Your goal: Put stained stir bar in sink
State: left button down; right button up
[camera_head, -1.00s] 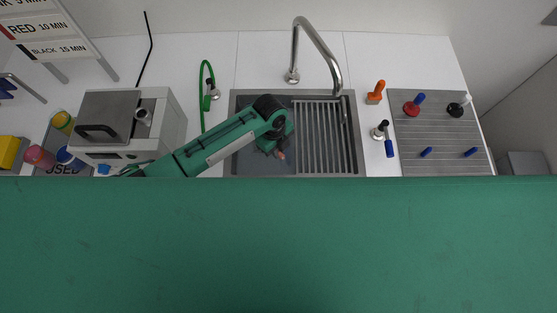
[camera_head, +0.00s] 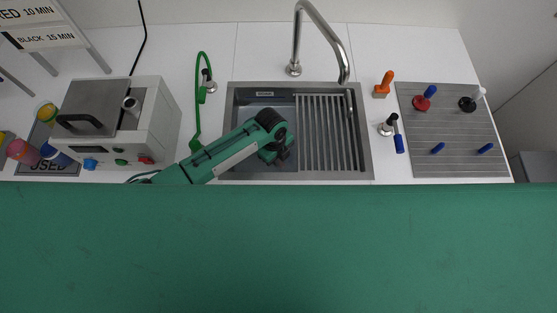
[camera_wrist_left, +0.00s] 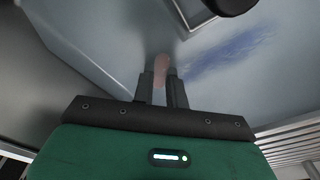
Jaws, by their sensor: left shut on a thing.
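My left gripper (camera_head: 276,158) is over the left basin of the grey sink (camera_head: 369,140), near its front. In the left wrist view its two fingers (camera_wrist_left: 163,88) are shut on a small pinkish piece, which I take to be the stained stir bar (camera_wrist_left: 161,65). Its tip sticks out past the fingers, close above the grey basin surface. I cannot tell whether it touches that surface. In the head view the bar is hidden by the gripper. A blue smear (camera_wrist_left: 225,52) marks the surface beside it. My right gripper is not in view.
A tall faucet (camera_head: 298,40) arches over the sink's ribbed right part (camera_head: 325,135). A grey box with a handled lid (camera_head: 92,105) and colored jars (camera_head: 22,150) stand left. Brushes and a grey mat (camera_head: 460,120) with blue pieces lie right.

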pick_arm(q)
jog(key=shift+r, duration=0.1)
jog(key=shift+f, duration=0.2)
jog(key=c, duration=1.4)
grip_release()
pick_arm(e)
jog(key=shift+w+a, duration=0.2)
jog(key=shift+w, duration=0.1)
pick_arm(q)
jog(key=shift+r, duration=0.1)
